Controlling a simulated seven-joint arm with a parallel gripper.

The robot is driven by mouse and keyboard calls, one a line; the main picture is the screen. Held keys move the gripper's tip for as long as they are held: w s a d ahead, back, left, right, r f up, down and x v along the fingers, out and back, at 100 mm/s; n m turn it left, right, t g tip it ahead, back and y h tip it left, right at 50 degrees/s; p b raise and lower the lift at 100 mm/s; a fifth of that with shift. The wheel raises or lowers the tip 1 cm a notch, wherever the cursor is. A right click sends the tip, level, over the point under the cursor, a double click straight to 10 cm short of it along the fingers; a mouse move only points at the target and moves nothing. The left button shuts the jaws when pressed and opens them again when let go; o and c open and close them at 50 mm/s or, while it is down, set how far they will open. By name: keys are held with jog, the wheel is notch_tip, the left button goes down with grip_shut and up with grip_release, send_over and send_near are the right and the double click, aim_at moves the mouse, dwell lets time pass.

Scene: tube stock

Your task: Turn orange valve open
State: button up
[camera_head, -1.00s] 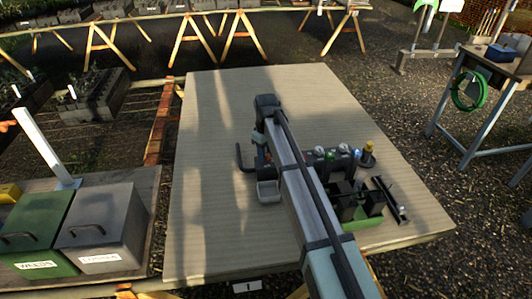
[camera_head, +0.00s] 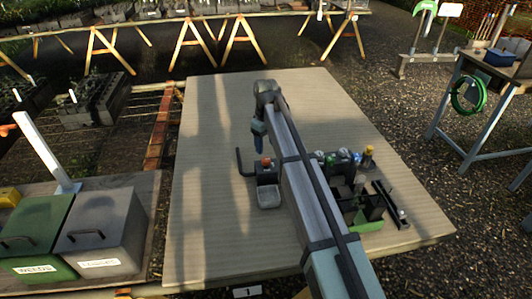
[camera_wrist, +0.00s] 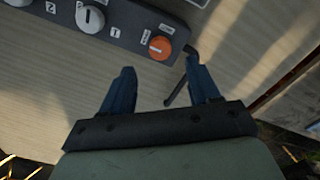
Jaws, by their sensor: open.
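The orange valve (camera_wrist: 160,47) is a round knob with a lighter bar across it, at the end of a dark panel (camera_wrist: 124,28) in the wrist view. In the head view the orange valve (camera_head: 266,161) sits on a dark block, just left of my arm. My gripper (camera_wrist: 162,78) is open and empty, its two blue fingers apart, with the knob beyond their tips and between them in the picture. In the head view my gripper (camera_head: 258,137) hangs near the knob; the exact gap cannot be told.
A white knob (camera_wrist: 90,18) is on the same panel. A dark bent pipe (camera_head: 241,163) stands left of the block, and a grey tray (camera_head: 269,197) sits in front. Coloured-top items, including a yellow one (camera_head: 368,152), stand right of my arm. The table's left half (camera_head: 205,180) is clear.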

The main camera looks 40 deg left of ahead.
aim_at(267, 159)
notch_tip(267, 159, up, 7)
dwell(0.3)
jog(key=shift+w, duration=0.1)
dwell(0.4)
